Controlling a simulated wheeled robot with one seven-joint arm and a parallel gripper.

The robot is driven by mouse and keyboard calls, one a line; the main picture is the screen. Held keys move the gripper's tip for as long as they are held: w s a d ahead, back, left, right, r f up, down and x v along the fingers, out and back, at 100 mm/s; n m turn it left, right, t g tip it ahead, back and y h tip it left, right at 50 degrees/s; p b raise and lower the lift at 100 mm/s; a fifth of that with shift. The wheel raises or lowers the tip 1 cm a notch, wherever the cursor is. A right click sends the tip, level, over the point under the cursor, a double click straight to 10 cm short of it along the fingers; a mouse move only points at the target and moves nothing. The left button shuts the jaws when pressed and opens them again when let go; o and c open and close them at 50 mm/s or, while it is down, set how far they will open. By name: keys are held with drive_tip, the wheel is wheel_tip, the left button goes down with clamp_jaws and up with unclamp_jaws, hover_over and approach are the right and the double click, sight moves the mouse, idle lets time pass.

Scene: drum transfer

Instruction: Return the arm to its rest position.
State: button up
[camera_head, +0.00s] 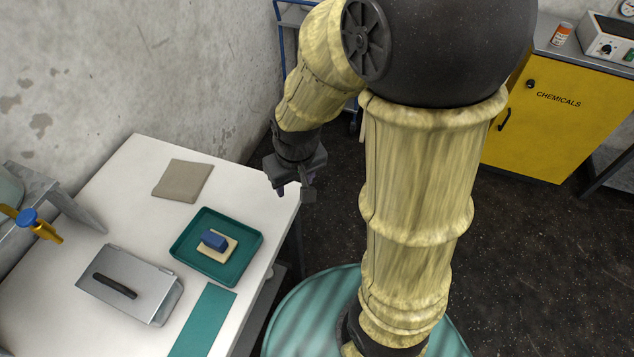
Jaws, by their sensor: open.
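My gripper (294,190) is at the end of my bent arm, over the far right corner of the white table (130,180). Its jaws point down and are open, with nothing seen between them. My arm rises from the lower middle of the view and bends over to the left at the top. The gripper is beyond and to the right of a green tray (185,250), apart from it. A blue block (214,239) sits on a cream pad in this tray.
A grey-brown square mat (183,180), a metal box with a black handle (130,284) and a green strip (203,320) lie on the table. A metal stand with a yellow tap (38,226) is at the left. A yellow chemicals cabinet (555,125) stands at the right.

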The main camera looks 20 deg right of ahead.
drive_tip(key=shift+m, duration=0.9)
drive_tip(key=s+d, duration=0.1)
drive_tip(key=d, duration=0.1)
drive_tip(key=s+d+r, duration=0.1)
drive_tip(key=s+d, duration=0.1)
drive_tip(key=shift+s, duration=0.1)
